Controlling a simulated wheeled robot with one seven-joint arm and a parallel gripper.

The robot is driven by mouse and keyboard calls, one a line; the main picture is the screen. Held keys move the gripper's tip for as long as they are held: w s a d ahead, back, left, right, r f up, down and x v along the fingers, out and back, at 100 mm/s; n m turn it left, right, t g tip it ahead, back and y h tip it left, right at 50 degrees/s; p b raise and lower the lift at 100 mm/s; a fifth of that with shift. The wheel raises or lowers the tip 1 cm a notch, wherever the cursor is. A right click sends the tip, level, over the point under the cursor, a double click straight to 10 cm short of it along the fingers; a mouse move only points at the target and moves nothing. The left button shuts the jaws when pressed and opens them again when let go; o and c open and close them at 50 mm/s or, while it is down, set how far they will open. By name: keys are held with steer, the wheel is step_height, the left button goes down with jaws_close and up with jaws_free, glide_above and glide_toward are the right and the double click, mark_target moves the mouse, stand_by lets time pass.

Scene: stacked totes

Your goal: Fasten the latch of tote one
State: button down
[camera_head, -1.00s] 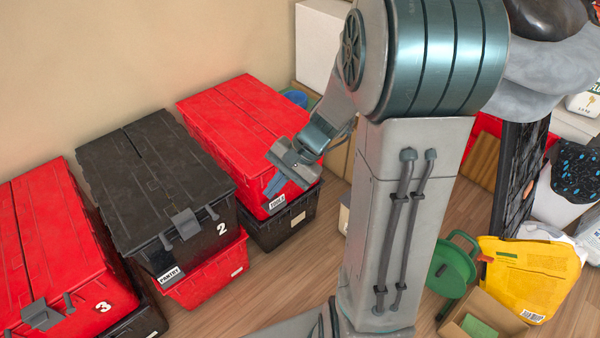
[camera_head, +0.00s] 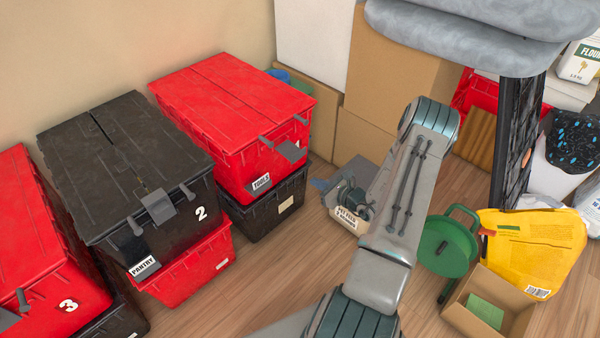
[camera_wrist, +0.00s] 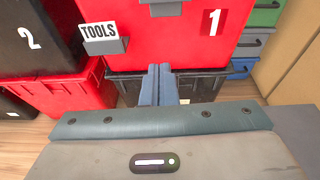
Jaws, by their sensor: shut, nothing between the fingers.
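Tote one (camera_head: 215,105) is red, lidded, and stacked on a black tote at the back. The wrist view shows its red front (camera_wrist: 185,52) with a white "1" and a TOOLS label. Its grey latch plate (camera_head: 291,151) lies against the front, below the lid edge, between two grey stubs. Only the latch's lower part (camera_wrist: 160,8) shows at the top of the wrist view; I cannot tell whether it is fastened. My gripper (camera_head: 319,184) is shut and empty, apart from the tote. Its blue fingertips (camera_wrist: 160,70) point towards the stack, below the latch.
Black tote two (camera_head: 125,160) stands left on a red tote, with red tote three (camera_head: 40,240) further left. Cardboard boxes (camera_head: 395,75) stand behind my arm. A green reel (camera_head: 445,247), yellow bag (camera_head: 530,250) and open carton (camera_head: 490,305) are at right. Bare floor lies before the totes.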

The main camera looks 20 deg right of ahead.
mark_target(290, 150)
steer(key=shift+d+f+m, duration=0.3)
steer(key=shift+d+f, duration=0.05)
steer(key=shift+f, duration=0.15)
steer(key=b+x, duration=0.2)
steer(key=x, duration=0.8)
steer(key=shift+s+d+r, duration=0.1)
steer(key=shift+r, duration=0.95)
steer(key=shift+s+d+r, duration=0.1)
steer(key=shift+r, duration=0.9)
